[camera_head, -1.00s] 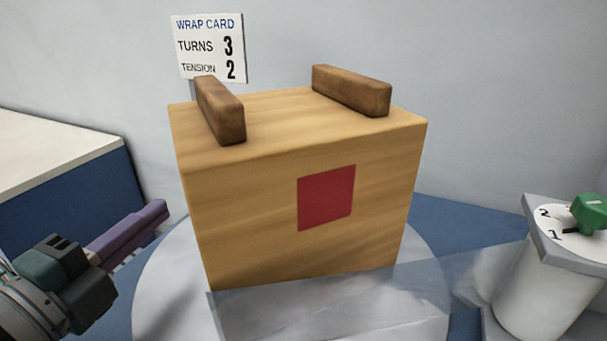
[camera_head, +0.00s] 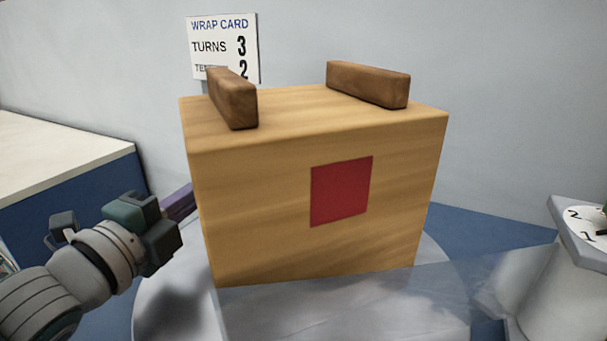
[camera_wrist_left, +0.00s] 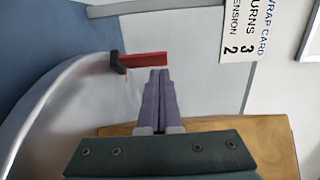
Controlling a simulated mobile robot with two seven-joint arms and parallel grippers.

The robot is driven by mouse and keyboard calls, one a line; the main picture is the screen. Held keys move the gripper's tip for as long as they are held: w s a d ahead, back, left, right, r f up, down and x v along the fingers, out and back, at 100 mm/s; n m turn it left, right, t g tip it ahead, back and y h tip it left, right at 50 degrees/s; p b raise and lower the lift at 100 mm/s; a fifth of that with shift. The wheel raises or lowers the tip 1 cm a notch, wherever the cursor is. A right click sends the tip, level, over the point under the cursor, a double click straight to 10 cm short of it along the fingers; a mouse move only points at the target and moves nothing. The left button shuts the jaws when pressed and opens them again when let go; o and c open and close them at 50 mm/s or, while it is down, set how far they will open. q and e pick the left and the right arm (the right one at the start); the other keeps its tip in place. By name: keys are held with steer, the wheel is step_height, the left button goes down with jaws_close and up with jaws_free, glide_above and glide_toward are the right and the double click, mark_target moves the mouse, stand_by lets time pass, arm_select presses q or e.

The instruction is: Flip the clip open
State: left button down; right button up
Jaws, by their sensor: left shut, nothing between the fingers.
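The clip (camera_wrist_left: 146,59) shows in the left wrist view as a red bar with a dark block at its left end, by the rim of the round grey turntable (camera_wrist_left: 62,92). It is not visible in the head view. My left gripper (camera_wrist_left: 160,74) is shut and empty, its purple fingers together. Their tips appear just below the red bar; I cannot tell whether they touch it. In the head view the left gripper (camera_head: 178,203) reaches beside the left side of the wooden box (camera_head: 260,190), which hides its tips. My right gripper is not in view.
The box has a red square (camera_head: 341,191) and two brown bars (camera_head: 368,84) on top. A wrap card (camera_head: 222,35) reads turns 3, tension 2. A clear sheet (camera_head: 400,300) runs from the box toward a white post with a dial (camera_head: 583,225). A counter (camera_head: 50,145) stands left.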

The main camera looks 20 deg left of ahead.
arm_select(q)
steer(key=shift+w, duration=1.25)
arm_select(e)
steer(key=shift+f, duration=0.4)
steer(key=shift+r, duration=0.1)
